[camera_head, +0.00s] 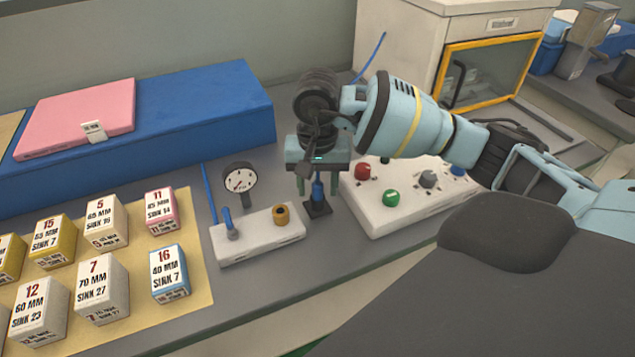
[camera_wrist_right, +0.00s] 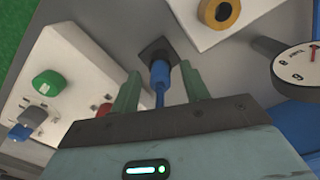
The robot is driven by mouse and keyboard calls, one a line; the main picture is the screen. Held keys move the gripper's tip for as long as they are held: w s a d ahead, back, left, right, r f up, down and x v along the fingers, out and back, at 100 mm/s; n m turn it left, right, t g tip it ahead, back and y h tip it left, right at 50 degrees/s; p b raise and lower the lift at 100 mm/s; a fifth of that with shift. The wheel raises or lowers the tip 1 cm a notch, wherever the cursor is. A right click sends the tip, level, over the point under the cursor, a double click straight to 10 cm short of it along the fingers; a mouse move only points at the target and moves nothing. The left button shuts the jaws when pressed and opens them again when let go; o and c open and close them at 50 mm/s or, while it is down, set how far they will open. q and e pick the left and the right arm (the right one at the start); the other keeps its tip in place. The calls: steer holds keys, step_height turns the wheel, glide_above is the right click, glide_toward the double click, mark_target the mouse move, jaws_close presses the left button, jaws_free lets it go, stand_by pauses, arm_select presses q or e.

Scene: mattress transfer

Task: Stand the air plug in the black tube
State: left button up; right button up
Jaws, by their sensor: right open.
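The blue air plug (camera_head: 318,189) stands upright at a small black holder with a square base (camera_head: 318,209) on the grey bench; this looks like the black tube. In the right wrist view the plug (camera_wrist_right: 160,74) is over the black base (camera_wrist_right: 156,49), with a thin blue hose running back towards the gripper. Its lower end is hard to make out. My right gripper (camera_head: 318,186) points down, open, with a green finger on each side of the plug; in the wrist view gaps show between the fingers (camera_wrist_right: 162,88) and the plug. My left gripper is not in view.
A white block (camera_head: 258,240) with a brass port (camera_head: 281,214) and a dial gauge (camera_head: 239,178) stands to the left. A white control panel (camera_head: 405,205) with coloured knobs is close on the right. Labelled boxes (camera_head: 100,285) stand far left; a blue case (camera_head: 190,115) lies behind.

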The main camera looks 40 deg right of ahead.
mark_target(317, 183)
steer(key=shift+r, duration=0.35)
step_height(317, 183, up, 6)
steer(key=shift+r, duration=0.6)
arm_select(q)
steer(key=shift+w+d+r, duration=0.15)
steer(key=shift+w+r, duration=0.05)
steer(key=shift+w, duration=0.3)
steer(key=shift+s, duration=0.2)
